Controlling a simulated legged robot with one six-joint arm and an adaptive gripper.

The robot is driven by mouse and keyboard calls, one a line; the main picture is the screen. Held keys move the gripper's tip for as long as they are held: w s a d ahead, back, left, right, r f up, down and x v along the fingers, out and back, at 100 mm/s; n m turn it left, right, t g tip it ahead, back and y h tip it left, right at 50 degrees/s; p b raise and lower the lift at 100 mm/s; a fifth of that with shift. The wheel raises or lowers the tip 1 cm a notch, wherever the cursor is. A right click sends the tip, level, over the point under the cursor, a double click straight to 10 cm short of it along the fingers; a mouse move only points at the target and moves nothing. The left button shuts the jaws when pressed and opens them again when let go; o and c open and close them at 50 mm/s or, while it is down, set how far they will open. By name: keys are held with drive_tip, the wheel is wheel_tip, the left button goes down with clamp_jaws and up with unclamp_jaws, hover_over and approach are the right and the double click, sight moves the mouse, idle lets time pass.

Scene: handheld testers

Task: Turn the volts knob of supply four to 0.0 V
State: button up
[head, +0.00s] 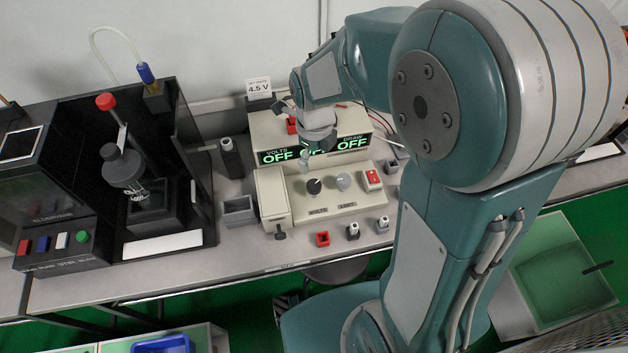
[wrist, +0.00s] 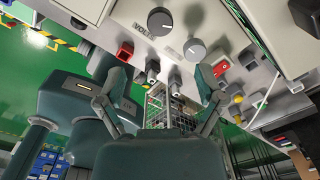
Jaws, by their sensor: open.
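A cream power supply (head: 335,203) stands on the bench in the middle of the head view. Its green display reads OFF under VOLTS and OFF under DRAW; the middle is hidden by my gripper. Its black volts knob (head: 314,187) is on the front, left of a grey knob (head: 343,181). In the wrist view the dark volts knob (wrist: 160,20) and grey knob (wrist: 194,50) are at the top, beyond the fingertips. My gripper (head: 303,158) is above the knobs, open and empty; its spread fingers show in the wrist view (wrist: 163,78). The supply's number is unreadable.
A red switch (head: 372,177) is right of the knobs. A card (head: 258,87) reading 4.5 V stands behind. A black tester rig (head: 172,245) fills the left side. A grey box (head: 238,210) stands between.

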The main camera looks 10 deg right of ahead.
sight(314, 185)
wheel_tip(314, 185, down, 11)
drive_tip(key=shift+r, duration=0.1)
idle(0.4)
drive_tip(key=c, duration=1.1)
